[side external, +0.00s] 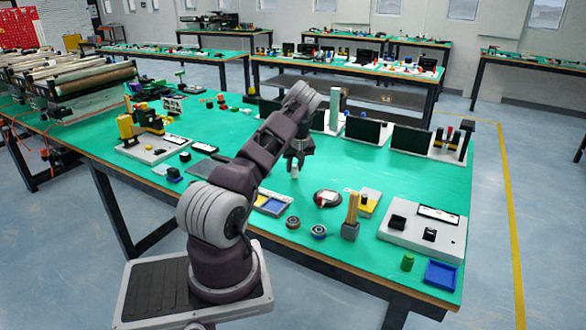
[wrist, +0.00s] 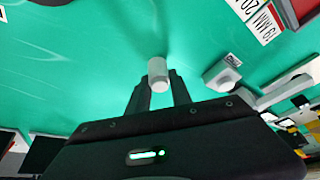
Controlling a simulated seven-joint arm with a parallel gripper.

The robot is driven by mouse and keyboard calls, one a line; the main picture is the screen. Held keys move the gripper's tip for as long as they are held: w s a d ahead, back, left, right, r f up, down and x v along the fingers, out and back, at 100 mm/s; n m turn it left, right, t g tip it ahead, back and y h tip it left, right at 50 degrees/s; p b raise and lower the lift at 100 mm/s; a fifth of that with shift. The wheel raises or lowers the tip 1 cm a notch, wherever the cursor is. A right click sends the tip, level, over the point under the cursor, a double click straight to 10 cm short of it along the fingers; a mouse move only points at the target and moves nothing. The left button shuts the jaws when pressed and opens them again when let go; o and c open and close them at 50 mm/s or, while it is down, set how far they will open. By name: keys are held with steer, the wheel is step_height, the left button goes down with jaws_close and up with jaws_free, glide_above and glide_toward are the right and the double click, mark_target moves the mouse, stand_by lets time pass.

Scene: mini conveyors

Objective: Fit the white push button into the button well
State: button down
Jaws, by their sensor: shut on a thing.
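A white push button (wrist: 157,70), a small pale cylinder, is between the fingertips of my gripper (wrist: 158,88) in the wrist view. My gripper is shut on it, and its end sticks out past the fingers. In the side view my gripper (side external: 294,163) is over the green table, with the pale button (side external: 294,172) at its tip. I cannot tell whether the button touches the table. I cannot make out the button well for certain in either view.
A grey block (wrist: 222,73) is right of my gripper in the wrist view. In the side view a round dark dish (side external: 327,198), a wooden post in a dark base (side external: 352,215) and a grey panel (side external: 424,232) stand to the right. Bare green table (side external: 245,125) lies left and behind.

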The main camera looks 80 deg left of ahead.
steer(key=shift+f, duration=0.35)
steer(key=shift+f, duration=0.1)
steer(key=c, duration=1.2)
jaws_free()
steer(key=shift+o, duration=0.2)
